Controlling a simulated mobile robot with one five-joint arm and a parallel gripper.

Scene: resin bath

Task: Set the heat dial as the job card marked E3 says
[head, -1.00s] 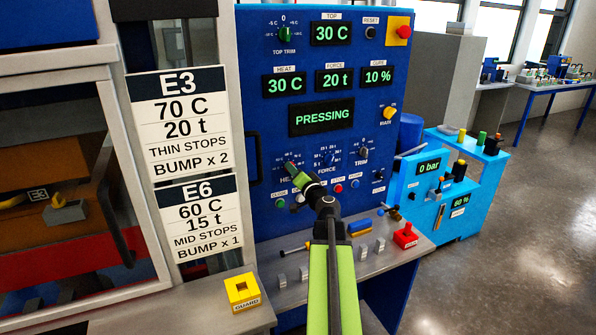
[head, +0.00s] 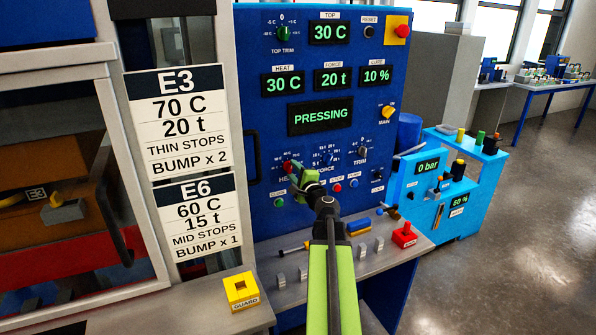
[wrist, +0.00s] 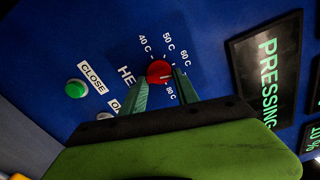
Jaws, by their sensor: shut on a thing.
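The job card E3 (head: 180,120) is on the left in the head view and reads 70 C, 20 t, thin stops, bump x 2. The red heat dial (wrist: 159,70) sits on the blue panel, with marks from 40 C to 80 C around it. Its white pointer faces right in the wrist view, between the 60 C and 80 C marks; the 70 C mark is hidden behind a finger. My gripper (wrist: 159,78) is shut on the dial, one finger on each side. The heat display (head: 283,83) reads 30 C.
Card E6 (head: 195,218) hangs below E3. A force dial (head: 326,158) and trim dial (head: 362,152) are right of my gripper. The close button (wrist: 75,89) is near the heat dial. The status screen (head: 320,117) reads PRESSING. A yellow guard block (head: 240,290) sits on the ledge.

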